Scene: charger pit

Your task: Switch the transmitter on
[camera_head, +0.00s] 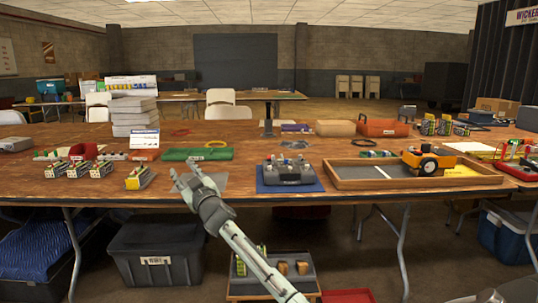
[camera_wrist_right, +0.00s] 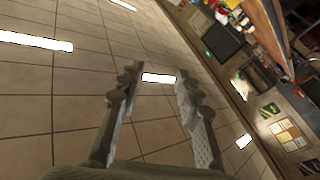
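The transmitter appears to be the grey control box (camera_head: 289,171) on a blue mat (camera_head: 310,187) at the table's front edge, in the middle of the head view. It has small sticks and knobs on top; its switch is too small to make out. My right gripper (camera_head: 184,174) is left of it in the head view, apart from it, near the front edge. In the right wrist view the gripper (camera_wrist_right: 150,88) is open with nothing between its fingers; ceiling tiles and lights show behind. My left gripper is not in view.
A wooden tray (camera_head: 345,187) right of the mat holds an orange wheeled vehicle (camera_head: 428,160). Yellow-and-grey blocks (camera_head: 140,178), a green case (camera_head: 180,154) and stacked boxes (camera_head: 133,106) stand to the left. Bins (camera_head: 155,250) lie under the table (camera_head: 60,190).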

